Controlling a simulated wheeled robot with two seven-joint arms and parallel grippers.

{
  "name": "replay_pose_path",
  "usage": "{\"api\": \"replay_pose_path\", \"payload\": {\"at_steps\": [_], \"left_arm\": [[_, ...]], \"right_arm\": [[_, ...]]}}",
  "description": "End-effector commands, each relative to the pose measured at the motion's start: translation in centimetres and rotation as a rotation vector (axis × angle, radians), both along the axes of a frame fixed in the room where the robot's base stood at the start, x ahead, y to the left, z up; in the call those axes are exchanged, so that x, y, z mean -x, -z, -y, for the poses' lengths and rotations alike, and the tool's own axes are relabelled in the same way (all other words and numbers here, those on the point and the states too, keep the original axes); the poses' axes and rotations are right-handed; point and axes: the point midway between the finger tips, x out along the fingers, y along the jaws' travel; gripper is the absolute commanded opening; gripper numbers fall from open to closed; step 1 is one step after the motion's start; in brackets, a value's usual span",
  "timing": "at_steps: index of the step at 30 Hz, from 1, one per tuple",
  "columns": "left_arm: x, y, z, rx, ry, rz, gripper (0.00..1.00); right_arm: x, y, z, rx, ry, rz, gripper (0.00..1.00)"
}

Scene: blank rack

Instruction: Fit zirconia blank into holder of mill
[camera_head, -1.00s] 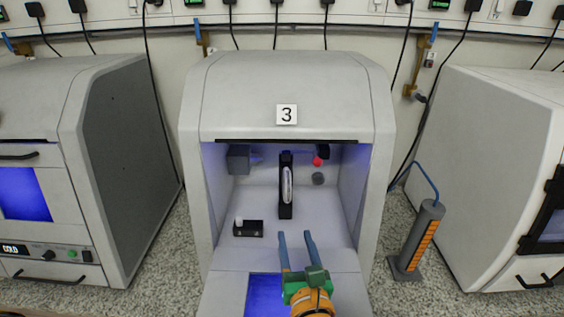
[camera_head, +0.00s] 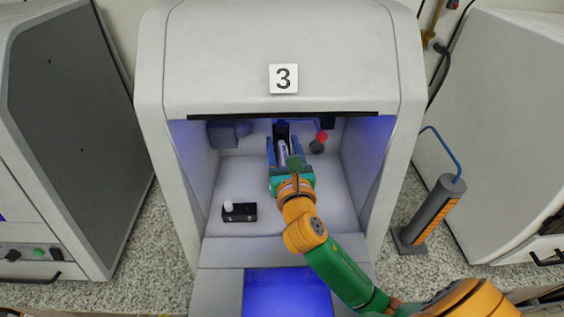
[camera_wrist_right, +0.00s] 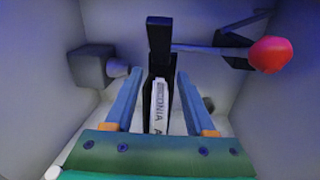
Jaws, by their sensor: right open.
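The mill (camera_head: 280,60) is the white machine marked 3, and its chamber stands open. The black upright holder (camera_head: 281,128) is near the back of the chamber. The white zirconia blank (camera_wrist_right: 159,106), with lettering on its edge, stands upright in the holder in the right wrist view; whether it is fully seated cannot be told. It also shows in the head view (camera_head: 282,150). My right gripper (camera_head: 282,150) is inside the chamber, open, with one finger on each side of the blank. In the right wrist view gaps show between fingers and blank. My left gripper is out of view.
A red knob (camera_wrist_right: 271,54) is on the right of the chamber, and a grey block (camera_wrist_right: 91,65) is on the left. A small black block with a white knob (camera_head: 239,211) sits on the chamber floor at left. A grey and orange cylinder (camera_head: 438,210) stands outside at right.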

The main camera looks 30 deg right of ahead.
Motion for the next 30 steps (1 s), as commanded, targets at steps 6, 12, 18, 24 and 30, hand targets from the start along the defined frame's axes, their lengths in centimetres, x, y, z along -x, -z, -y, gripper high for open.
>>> {"api": "replay_pose_path", "payload": {"at_steps": [6,12,18,24,30], "left_arm": [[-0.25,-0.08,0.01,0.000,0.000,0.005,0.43],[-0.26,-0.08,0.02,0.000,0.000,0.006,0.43],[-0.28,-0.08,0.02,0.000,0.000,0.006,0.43],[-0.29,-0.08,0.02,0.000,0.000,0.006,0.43],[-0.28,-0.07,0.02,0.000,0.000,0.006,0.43]], "right_arm": [[0.04,-0.03,-0.02,-0.001,0.000,0.000,0.23],[0.05,-0.03,-0.03,-0.001,0.000,0.000,0.00],[0.06,-0.02,-0.03,-0.001,0.000,0.000,0.00],[0.06,-0.02,-0.03,-0.001,0.000,0.000,0.00],[0.06,-0.01,-0.03,-0.001,0.000,0.000,0.00]]}}
